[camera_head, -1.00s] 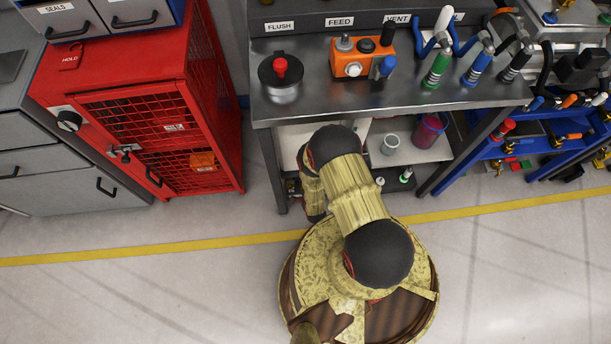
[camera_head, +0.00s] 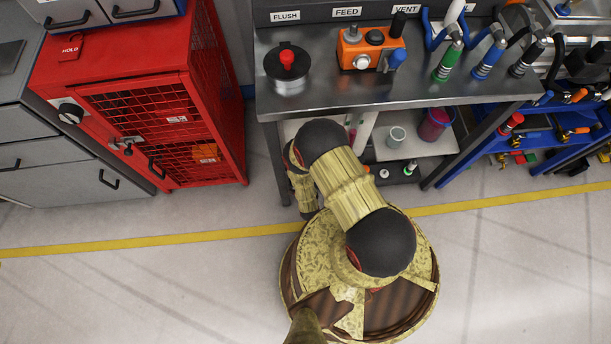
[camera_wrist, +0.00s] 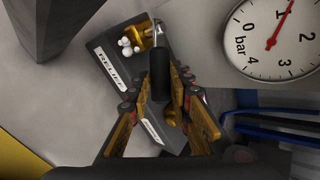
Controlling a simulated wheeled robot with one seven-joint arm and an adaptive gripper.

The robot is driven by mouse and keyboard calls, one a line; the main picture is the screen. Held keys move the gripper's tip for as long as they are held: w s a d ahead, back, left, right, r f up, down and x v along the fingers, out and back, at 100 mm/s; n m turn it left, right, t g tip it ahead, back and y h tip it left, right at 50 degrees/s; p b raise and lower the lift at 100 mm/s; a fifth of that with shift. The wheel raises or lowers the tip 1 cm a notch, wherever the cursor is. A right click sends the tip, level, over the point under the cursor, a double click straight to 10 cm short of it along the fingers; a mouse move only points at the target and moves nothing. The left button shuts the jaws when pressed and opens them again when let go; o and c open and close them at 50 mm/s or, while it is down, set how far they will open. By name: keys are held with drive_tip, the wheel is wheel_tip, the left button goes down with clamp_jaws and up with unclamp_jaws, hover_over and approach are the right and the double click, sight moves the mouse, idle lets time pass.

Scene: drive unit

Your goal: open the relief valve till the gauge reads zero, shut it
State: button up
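In the wrist view the relief valve (camera_wrist: 149,34) is a brass body with a lever that ends in a black grip (camera_wrist: 160,62). It stands by a dark plate labelled RELIEF (camera_wrist: 106,66). My gripper (camera_wrist: 162,82) has a finger on each side of the black grip and looks shut on it; exact contact is partly hidden. The white round gauge (camera_wrist: 262,32) is at the upper right. Its red needle points up and right, away from the 0 mark. In the head view my arm hides the valve and gripper below the bench.
A steel bench (camera_head: 430,92) holds an orange box (camera_head: 368,48), a lidded pot (camera_head: 288,68) and coloured handles. A red cage cabinet (camera_head: 215,95) stands to the left and a blue rack (camera_head: 480,150) to the right. Open floor with a yellow line (camera_head: 180,238) lies in front.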

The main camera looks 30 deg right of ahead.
drive_tip(key=o, duration=0.4)
drive_tip(key=shift+d, duration=0.15)
idle(0.4)
